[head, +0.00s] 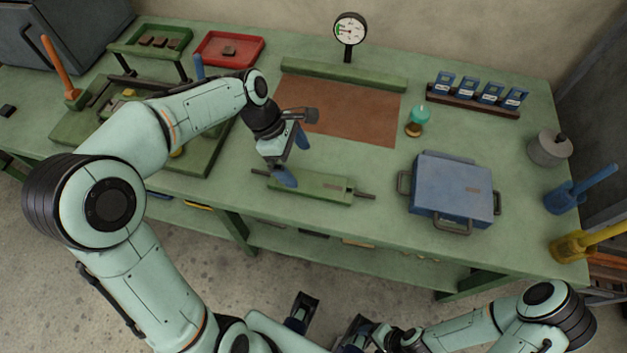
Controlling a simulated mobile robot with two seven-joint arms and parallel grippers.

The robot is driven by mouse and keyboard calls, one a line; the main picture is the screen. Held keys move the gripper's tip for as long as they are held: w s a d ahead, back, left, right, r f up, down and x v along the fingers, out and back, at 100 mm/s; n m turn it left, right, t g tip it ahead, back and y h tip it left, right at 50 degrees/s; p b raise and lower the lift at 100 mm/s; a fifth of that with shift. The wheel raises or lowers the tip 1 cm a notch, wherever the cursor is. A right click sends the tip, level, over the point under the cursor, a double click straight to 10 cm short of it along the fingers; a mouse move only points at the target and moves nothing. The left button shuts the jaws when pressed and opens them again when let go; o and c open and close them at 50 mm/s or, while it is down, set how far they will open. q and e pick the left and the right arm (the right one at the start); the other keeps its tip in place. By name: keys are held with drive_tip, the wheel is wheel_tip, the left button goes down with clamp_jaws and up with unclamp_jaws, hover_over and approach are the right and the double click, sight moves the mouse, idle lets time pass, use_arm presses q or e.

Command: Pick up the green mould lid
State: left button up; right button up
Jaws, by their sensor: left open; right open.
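A long green block with a dark rod handle at each end, which I take for the green mould lid (325,189), lies flat near the front edge of the green bench. My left gripper (293,158) is open above its left part, with blue fingertips spread. One fingertip hides a little of the block's left end. I cannot tell from this view whether that fingertip touches it. Nothing is between the fingers that I can see. My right gripper (328,324) is open, low in front of the bench at the bottom of the view, and far from the block.
A blue lidded box (450,187) with dark handles stands right of the block. A brown mat (360,120) lies behind, with a green bar (345,75) and a dial gauge (350,30). A green press frame (205,150) stands left. Bare bench (375,170) separates block and box.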

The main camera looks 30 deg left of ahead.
sight(312, 182)
use_arm(q)
drive_tip(key=b+x, duration=0.1)
drive_tip(key=x, duration=0.7)
drive_tip(key=shift+d+f, duration=0.1)
drive_tip(key=shift+f, duration=0.1)
drive_tip(key=shift+w, duration=0.1)
drive_tip(key=c, duration=1.8)
drive_tip(key=shift+r, duration=0.1)
wheel_tip(312, 182, up, 20)
drive_tip(key=p, duration=0.3)
drive_tip(key=shift+p, duration=0.35)
